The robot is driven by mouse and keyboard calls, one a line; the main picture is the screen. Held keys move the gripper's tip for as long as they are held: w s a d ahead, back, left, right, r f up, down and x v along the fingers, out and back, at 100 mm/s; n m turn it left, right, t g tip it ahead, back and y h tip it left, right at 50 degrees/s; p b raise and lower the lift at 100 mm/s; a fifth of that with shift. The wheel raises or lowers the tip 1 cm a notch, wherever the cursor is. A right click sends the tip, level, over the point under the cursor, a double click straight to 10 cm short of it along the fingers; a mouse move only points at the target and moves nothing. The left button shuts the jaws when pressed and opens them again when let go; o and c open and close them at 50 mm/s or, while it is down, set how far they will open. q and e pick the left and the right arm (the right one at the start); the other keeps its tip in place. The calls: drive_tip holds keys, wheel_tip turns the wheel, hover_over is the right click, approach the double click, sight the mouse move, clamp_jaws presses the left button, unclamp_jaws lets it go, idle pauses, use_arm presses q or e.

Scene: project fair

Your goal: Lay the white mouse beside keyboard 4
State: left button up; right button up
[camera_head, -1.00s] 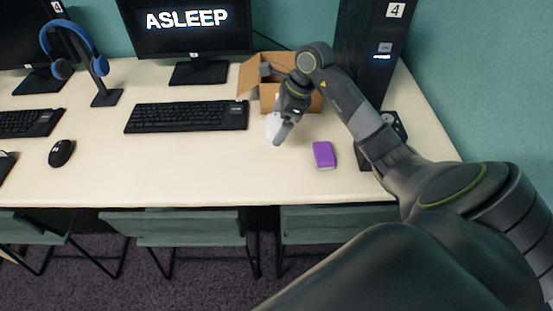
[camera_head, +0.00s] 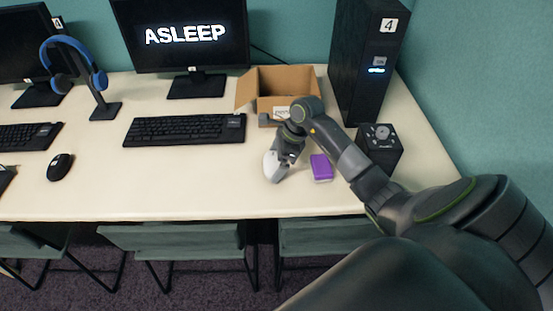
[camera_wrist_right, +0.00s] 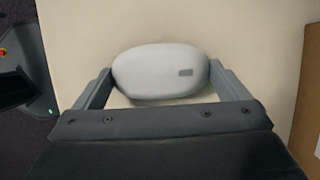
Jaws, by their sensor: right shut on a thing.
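The white mouse (camera_head: 271,167) is held in my right gripper (camera_head: 279,168), to the right of and nearer than the keyboard (camera_head: 185,129) under the ASLEEP monitor. In the right wrist view the mouse (camera_wrist_right: 160,72) spans between the two fingers of the gripper (camera_wrist_right: 155,85), which touch its ends. Pale table top shows around it; I cannot tell whether the mouse touches the table. The keyboard's small label is too small to read. My left gripper does not show.
A purple box-like thing (camera_head: 321,168) lies just right of the gripper. An open cardboard box (camera_head: 246,92) stands behind. A black speaker-like cube (camera_head: 381,148) and the tower marked 4 (camera_head: 365,60) stand at right. A black mouse (camera_head: 60,167) lies left. The table before the keyboard (camera_head: 150,185) is clear.

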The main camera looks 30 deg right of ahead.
drive_tip(key=shift+f, duration=0.2)
drive_tip(key=o, duration=0.6)
drive_tip(key=shift+r, duration=0.1)
drive_tip(key=shift+o, duration=0.2)
drive_tip(key=shift+r, duration=0.1)
drive_tip(key=shift+r, duration=0.2)
drive_tip(key=v, duration=1.2)
drive_tip(key=shift+b, duration=0.45)
drive_tip(key=shift+s+f, duration=0.15)
drive_tip(key=shift+f, duration=0.05)
